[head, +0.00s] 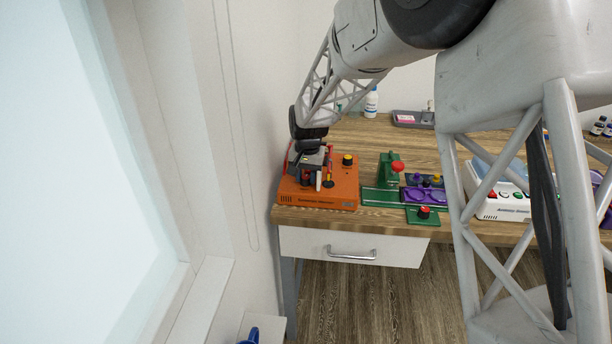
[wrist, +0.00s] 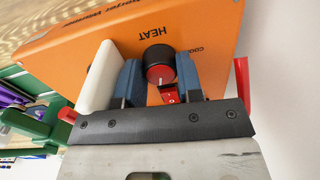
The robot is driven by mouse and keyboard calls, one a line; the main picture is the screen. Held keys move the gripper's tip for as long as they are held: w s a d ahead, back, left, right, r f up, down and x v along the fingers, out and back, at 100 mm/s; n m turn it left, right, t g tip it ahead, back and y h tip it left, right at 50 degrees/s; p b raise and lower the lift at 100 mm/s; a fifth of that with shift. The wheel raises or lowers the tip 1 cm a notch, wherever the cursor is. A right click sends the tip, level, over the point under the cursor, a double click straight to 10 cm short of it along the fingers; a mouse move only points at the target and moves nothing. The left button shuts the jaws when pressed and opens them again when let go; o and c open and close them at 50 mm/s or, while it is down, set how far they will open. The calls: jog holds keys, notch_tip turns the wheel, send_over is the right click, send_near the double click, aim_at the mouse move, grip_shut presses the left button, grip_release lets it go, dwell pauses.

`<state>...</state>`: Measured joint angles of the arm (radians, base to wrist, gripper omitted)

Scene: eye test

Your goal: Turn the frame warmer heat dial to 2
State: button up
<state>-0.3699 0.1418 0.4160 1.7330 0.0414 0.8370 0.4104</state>
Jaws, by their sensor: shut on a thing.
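The orange warmer box (head: 340,190) sits at the left end of the wooden desk; it fills the upper part of the wrist view (wrist: 90,50). Its heat dial (wrist: 158,56), a black knob with a red lower part, is beside the printed word HEAT. My gripper (wrist: 160,84) has its blue pads on both sides of this dial and is shut on it. A small red piece with white marks shows below the knob, too small to read. In the head view my gripper (head: 311,176) is down on the left part of the box and hides the dial.
A green stand with a red knob (head: 397,167) and a purple tray (head: 425,195) are to the right. A white device (head: 497,190) is farther right. A wall is close on the left.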

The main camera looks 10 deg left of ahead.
aim_at(307, 177)
jog(key=shift+m, duration=1.6)
jog(key=o, duration=0.9)
jog(key=shift+r, duration=0.1)
jog(key=shift+d+r, duration=0.1)
jog(key=shift+r, duration=3.7)
jog(key=shift+s+d+r, duration=0.1)
